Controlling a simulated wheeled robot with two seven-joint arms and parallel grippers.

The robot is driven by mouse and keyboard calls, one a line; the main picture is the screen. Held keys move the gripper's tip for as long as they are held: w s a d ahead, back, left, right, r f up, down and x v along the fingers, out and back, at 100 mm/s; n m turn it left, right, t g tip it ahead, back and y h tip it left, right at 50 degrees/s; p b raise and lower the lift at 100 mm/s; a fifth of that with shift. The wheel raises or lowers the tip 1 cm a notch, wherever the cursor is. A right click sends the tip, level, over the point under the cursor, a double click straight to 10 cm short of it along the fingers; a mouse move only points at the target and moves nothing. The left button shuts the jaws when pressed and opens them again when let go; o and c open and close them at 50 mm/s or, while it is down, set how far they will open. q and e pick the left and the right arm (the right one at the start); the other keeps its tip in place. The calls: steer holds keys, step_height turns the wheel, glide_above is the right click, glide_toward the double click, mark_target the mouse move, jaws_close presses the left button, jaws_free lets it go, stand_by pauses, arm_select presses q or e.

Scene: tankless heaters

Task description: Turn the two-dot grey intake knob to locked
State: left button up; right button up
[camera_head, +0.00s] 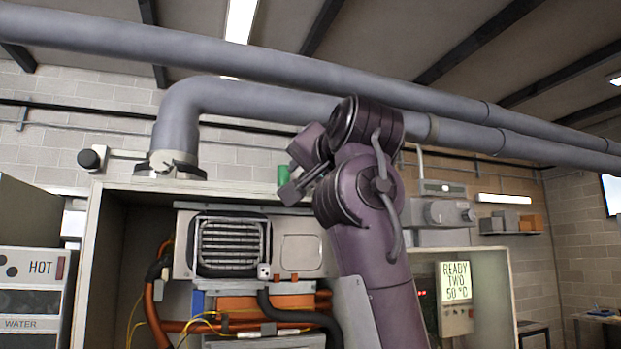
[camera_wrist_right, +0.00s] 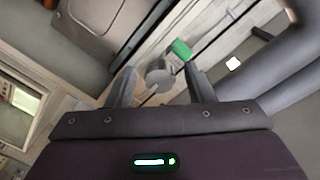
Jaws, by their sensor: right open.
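My right gripper (camera_head: 291,186) is raised in front of the cabinet's top edge in the head view, with my purple arm below it. In the right wrist view my right gripper (camera_wrist_right: 160,88) is open, its two fingers apart. A small round grey knob-like part (camera_wrist_right: 159,78) shows between the fingers, beyond or level with their tips; I cannot tell whether they touch it. No dots can be made out on it. A green piece (camera_wrist_right: 181,49) lies just past it, and this green piece (camera_head: 283,174) also shows beside the gripper in the head view. My left gripper is not in view.
A large grey pipe (camera_head: 255,98) bends down to the cabinet top at left, near my arm. A dark round knob (camera_head: 89,158) sticks out at left. The open heater cabinet (camera_head: 95,235) holds a grille and hoses.

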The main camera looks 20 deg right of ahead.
steer(key=s+b, duration=0.4)
steer(key=s, duration=0.4)
steer(key=shift+r, duration=0.15)
steer(key=shift+w, duration=0.15)
